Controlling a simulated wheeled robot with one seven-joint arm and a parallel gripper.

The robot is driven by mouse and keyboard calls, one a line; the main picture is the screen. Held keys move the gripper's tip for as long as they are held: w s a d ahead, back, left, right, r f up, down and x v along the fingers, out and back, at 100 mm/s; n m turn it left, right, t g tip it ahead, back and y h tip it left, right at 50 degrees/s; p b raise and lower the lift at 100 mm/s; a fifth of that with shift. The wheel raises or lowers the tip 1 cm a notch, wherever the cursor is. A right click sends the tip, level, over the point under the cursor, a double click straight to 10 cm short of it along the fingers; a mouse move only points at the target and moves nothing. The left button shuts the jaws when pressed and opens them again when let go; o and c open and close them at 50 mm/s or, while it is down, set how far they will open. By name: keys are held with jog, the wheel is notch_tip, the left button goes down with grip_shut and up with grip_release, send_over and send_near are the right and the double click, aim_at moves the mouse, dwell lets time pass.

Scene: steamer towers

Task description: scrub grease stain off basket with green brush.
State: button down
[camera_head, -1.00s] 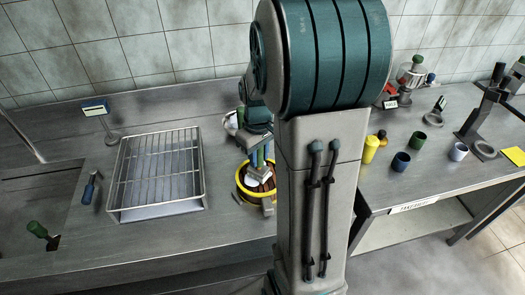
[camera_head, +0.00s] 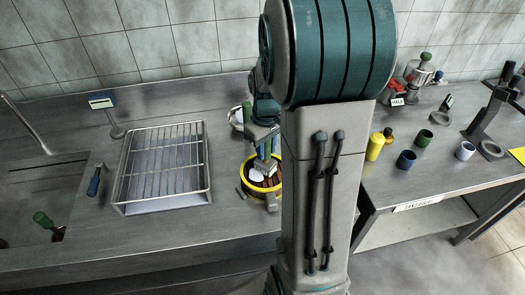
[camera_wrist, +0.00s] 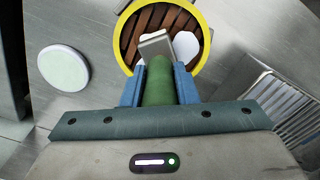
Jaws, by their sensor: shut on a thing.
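The basket (camera_head: 243,191) has a yellow rim and brown slats and stands on the steel counter. It also shows at the top of the wrist view (camera_wrist: 201,65). My gripper (camera_wrist: 157,88) is shut on the green handle of a tool (camera_wrist: 158,80), which I take for the green brush. Its pale flat end reaches over the slats; I cannot tell whether it touches them. A white patch (camera_wrist: 187,46) shows on the slats beside that end, and in the head view (camera_head: 257,175). I cannot make out a grease stain. My arm hides part of the basket's surroundings.
A wire rack (camera_head: 165,165) stands left of the basket. A blue-handled tool (camera_head: 94,182) and a green-handled tool (camera_head: 45,222) lie farther left, the latter at the sink. A pale round disc (camera_wrist: 63,67) is near the basket. Cups (camera_head: 406,160) and bottles (camera_head: 376,146) stand right.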

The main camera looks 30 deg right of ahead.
jog(key=shift+w+d, duration=0.5)
jog(key=shift+d, duration=0.35)
jog(key=shift+s+a, duration=0.35)
jog(key=shift+a, duration=0.3)
jog(key=shift+s+a, duration=0.4)
jog(key=shift+a, duration=0.3)
jog(key=shift+s+a, duration=0.35)
jog(key=shift+a, duration=0.3)
jog(key=shift+d, duration=0.1)
jog(key=shift+w+d+f, duration=0.1)
jog(key=shift+w+d, duration=0.25)
jog(key=shift+d, duration=0.3)
jog(key=shift+w+d+r, duration=0.1)
jog(key=shift+w+d, duration=0.3)
jog(key=shift+d, duration=0.2)
jog(key=shift+w+d+f, duration=0.1)
jog(key=shift+w+d, duration=0.25)
jog(key=shift+d, duration=0.3)
